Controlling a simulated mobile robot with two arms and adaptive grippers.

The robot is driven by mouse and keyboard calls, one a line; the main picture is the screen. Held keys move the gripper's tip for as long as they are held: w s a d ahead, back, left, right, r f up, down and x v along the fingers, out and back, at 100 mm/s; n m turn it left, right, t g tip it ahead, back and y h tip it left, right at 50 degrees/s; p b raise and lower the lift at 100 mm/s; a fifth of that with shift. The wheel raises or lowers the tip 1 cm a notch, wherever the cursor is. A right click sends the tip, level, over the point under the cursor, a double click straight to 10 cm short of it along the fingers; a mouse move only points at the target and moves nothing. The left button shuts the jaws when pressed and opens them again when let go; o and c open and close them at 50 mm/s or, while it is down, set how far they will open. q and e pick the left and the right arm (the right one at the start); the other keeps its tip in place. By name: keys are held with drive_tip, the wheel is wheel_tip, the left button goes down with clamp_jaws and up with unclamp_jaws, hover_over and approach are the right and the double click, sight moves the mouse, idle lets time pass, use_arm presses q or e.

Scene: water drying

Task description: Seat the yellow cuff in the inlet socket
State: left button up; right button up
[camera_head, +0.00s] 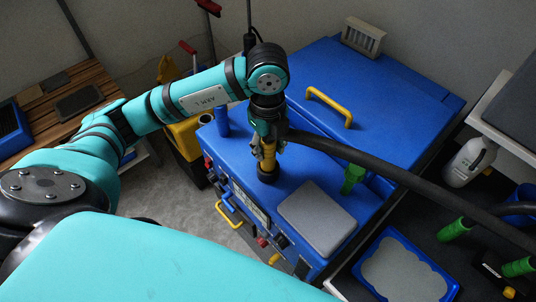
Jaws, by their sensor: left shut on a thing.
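My left gripper (266,145) points down over the near part of the blue machine (375,100), to the left of its grey plate. It is shut on the yellow cuff (268,162), which looks about upright between the fingers. A thick black hose (390,172) runs from the gripper area off to the right. A dark round part (267,175) shows directly below the cuff. I cannot tell whether it is the inlet socket or the cuff's own end, nor whether the cuff is seated. My right gripper is not in view.
On the machine are a yellow handle (330,106), a green grip (352,178) and the grey plate (317,217). A blue-rimmed tray (450,285) lies at lower right. A white jug (466,162) stands at right. A wooden bench (85,75) is at left.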

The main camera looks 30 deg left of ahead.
sight(268, 157)
use_arm(q)
wheel_tip(268, 157, down, 4)
drive_tip(key=shift+r+p, duration=0.1)
drive_tip(key=shift+p, duration=0.2)
drive_tip(key=shift+f, duration=0.25)
drive_tip(key=o, duration=0.9)
drive_tip(key=shift+r, duration=0.1)
drive_tip(key=shift+o, duration=1.3)
